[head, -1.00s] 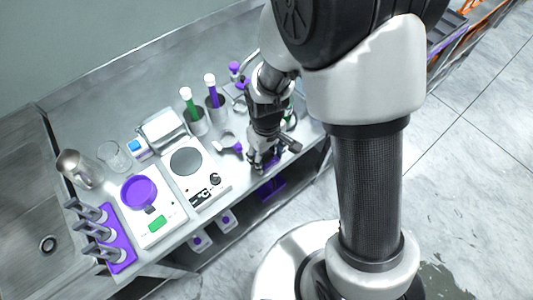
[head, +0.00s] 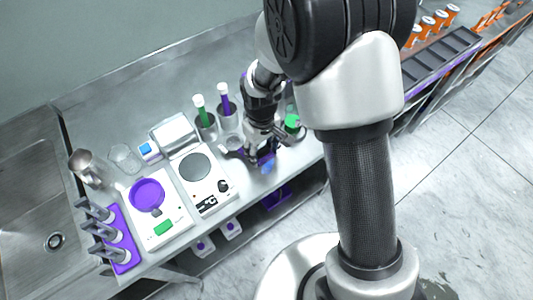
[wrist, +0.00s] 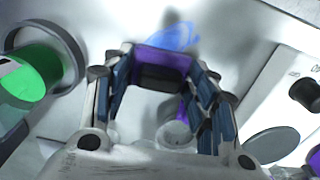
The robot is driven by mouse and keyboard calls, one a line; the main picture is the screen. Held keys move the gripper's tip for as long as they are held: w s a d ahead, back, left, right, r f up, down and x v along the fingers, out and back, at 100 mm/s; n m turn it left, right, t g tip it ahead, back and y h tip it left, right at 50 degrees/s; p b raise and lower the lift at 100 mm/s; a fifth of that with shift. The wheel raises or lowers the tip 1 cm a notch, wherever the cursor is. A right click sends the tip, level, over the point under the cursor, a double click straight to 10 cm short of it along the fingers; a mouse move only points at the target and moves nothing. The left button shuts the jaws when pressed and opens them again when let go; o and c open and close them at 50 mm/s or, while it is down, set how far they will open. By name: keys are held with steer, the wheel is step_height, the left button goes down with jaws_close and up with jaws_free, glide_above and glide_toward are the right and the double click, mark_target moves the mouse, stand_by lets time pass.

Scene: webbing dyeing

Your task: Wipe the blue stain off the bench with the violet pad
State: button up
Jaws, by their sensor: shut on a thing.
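My gripper (head: 260,156) is over the front part of the steel bench (head: 150,85), right of the hot plate. It is shut on the violet pad (head: 266,158), which also shows between the fingers in the wrist view (wrist: 165,62). The blue stain (head: 268,167) lies on the bench just in front of the pad. In the wrist view the stain (wrist: 172,37) is a streaky blue patch just beyond the pad's far edge. Whether the pad touches the bench, and whether it covers part of the stain, I cannot tell.
The white hot plate (head: 203,178) stands close to the left of my gripper. Cups with a green and a violet tool (head: 205,125) stand behind it. A green-topped container (head: 292,122) is close on the right. The bench's front edge is near the stain.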

mark_target(275, 173)
steer(key=shift+w+a, duration=0.35)
steer(key=shift+w, duration=0.15)
steer(key=shift+w+r, duration=0.1)
steer(key=shift+s+d+f, duration=0.15)
steer(key=shift+s+d, duration=0.45)
steer(key=shift+s, duration=0.35)
steer(key=shift+s+d+f, duration=0.1)
steer(key=shift+s+d, duration=0.5)
steer(key=shift+s, duration=0.35)
steer(key=shift+s+d+r, duration=0.1)
steer(key=shift+s+d, duration=0.35)
steer(key=shift+s, duration=0.25)
steer(key=shift+s+d+r, duration=0.1)
steer(key=shift+s+d, duration=0.35)
steer(key=shift+s, duration=0.2)
steer(key=shift+w+a+f, duration=0.1)
steer(key=shift+w+a, duration=0.5)
steer(key=shift+w, duration=0.2)
steer(key=shift+w+a, duration=0.55)
steer(key=shift+w, duration=0.25)
steer(key=shift+w+a+p, duration=0.2)
steer(key=shift+w+a, duration=0.35)
steer(key=shift+w, duration=0.25)
steer(key=shift+w+a+p, duration=0.15)
steer(key=shift+w+a, duration=0.35)
steer(key=shift+w, duration=0.3)
